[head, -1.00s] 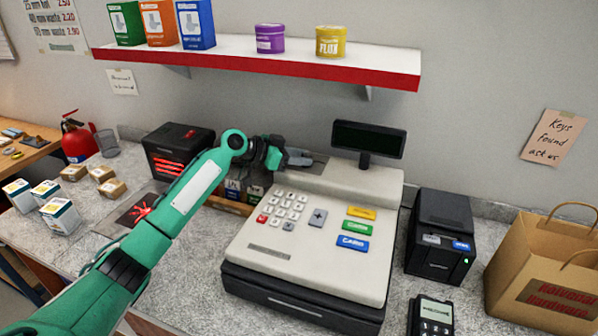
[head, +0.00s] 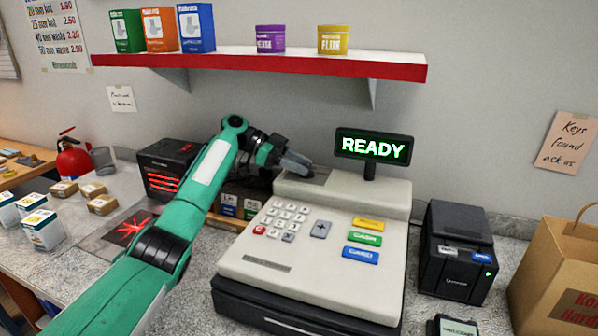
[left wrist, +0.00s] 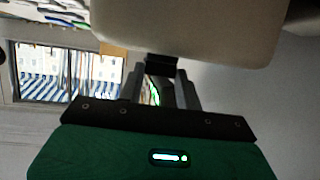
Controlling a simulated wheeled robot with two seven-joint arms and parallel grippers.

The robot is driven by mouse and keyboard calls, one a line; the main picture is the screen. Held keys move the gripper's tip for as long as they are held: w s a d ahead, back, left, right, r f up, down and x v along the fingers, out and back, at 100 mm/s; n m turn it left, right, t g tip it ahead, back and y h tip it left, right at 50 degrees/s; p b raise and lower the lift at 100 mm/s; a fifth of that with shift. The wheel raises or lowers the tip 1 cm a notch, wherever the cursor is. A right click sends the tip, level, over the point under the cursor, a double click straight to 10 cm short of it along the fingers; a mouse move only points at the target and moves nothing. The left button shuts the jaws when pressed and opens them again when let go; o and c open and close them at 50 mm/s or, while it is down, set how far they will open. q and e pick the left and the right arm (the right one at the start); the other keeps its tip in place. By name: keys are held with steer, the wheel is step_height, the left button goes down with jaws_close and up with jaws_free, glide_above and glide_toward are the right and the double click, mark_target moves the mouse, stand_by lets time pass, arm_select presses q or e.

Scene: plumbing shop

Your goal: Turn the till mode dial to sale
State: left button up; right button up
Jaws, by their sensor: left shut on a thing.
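The cream till (head: 310,262) stands on the counter, and its raised display (head: 373,146) reads READY in green. My left gripper (head: 300,166) is at the till's upper left, by the rear housing. In the left wrist view its fingers (left wrist: 166,88) are closed on a small dark piece (left wrist: 160,66) against the till's pale body (left wrist: 190,30); this looks like the mode dial. The dial's markings and pointer are hidden, so its setting cannot be read. My right gripper is not in view.
A black printer (head: 455,255) and a paper bag (head: 555,275) stand right of the till. A dark box with red glowing bars (head: 165,170) and small cartons (head: 103,204) are to the left. A shelf (head: 270,63) with boxes and tins hangs above.

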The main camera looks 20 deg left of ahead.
arm_select(q)
steer(key=shift+w+m+g+b, duration=0.15)
steer(key=shift+m+g+b, duration=0.15)
steer(key=shift+m+g, duration=0.35)
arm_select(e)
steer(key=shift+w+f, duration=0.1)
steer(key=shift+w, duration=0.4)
arm_select(q)
steer(key=shift+f, duration=0.1)
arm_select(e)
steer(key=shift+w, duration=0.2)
arm_select(q)
steer(key=o, duration=1)
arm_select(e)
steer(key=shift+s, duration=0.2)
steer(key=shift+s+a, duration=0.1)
